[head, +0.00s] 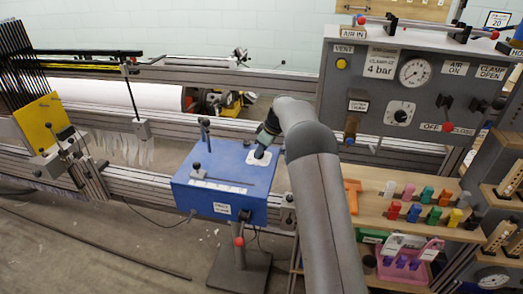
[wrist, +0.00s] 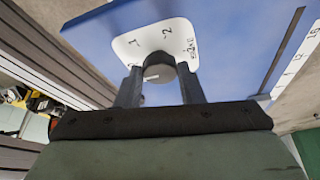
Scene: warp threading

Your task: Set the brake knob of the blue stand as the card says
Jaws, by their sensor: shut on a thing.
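The blue stand (head: 210,205) is a box on a post in the middle of the head view. A white dial plate (head: 251,161) lies on its top; in the wrist view the plate (wrist: 127,43) shows the marks 1 and 2 and small lettering I cannot read. My gripper (wrist: 158,84) is shut on the knob from above, one finger on each side. In the head view my gripper (head: 261,153) hides most of the knob. I cannot tell where the knob points.
A slotted lever (head: 196,172) with a scale strip and an upright post (head: 205,130) stand on the same box. A grey panel (head: 345,90) and a rack of coloured pegs stand right. A small card (head: 497,19) reading 20 hangs top right; its other text is too small.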

